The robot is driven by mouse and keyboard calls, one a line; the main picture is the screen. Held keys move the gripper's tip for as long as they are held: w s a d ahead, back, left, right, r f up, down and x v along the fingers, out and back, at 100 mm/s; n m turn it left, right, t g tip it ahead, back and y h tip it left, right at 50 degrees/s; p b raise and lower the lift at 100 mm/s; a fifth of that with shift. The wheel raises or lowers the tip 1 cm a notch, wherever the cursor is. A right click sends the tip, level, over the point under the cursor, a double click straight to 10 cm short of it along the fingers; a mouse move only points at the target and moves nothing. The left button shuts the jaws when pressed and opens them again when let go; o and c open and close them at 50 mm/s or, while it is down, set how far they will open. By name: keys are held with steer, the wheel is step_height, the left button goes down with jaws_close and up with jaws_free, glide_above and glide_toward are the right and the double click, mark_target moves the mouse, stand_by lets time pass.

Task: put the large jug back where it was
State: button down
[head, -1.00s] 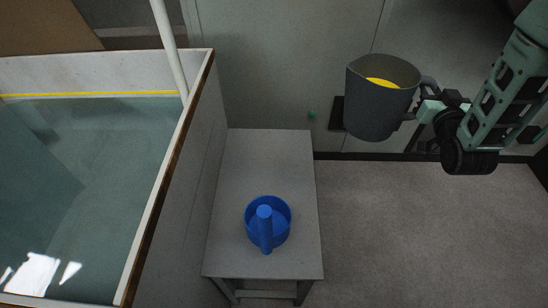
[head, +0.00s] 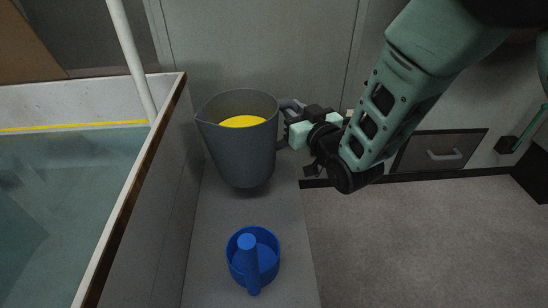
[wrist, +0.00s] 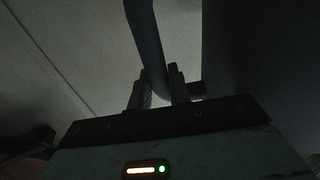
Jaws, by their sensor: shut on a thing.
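The large jug (head: 240,155) is dark grey with something yellow (head: 243,121) inside. It is upright in the head view, over the far part of the narrow grey bench (head: 205,255). I cannot tell for sure whether its base touches the bench, though it looks raised. My gripper (head: 291,122) comes from the right and is shut on the jug's handle. In the wrist view, the handle (wrist: 146,45) runs down between my two fingers (wrist: 159,88), and the dark jug wall fills the right side.
A blue round container with a thick blue handle (head: 250,262) stands on the near part of the bench. A water-filled tank (head: 60,200) with a brown-edged wall is on the left, with a white pole (head: 131,60). A drawer front (head: 440,152) is at the right. Floor is open there.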

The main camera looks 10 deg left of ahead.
steer(key=shift+f+b, duration=1.1)
steer(key=shift+f, duration=2.25)
steer(key=shift+f, duration=0.2)
steer(key=c, duration=1.3)
jaws_free()
steer(key=shift+s+d+r, duration=0.1)
steer(key=shift+r, duration=0.1)
steer(key=p+v, duration=0.2)
steer(key=v, duration=0.9)
steer(key=shift+s+d, duration=0.25)
steer(key=shift+s, duration=0.05)
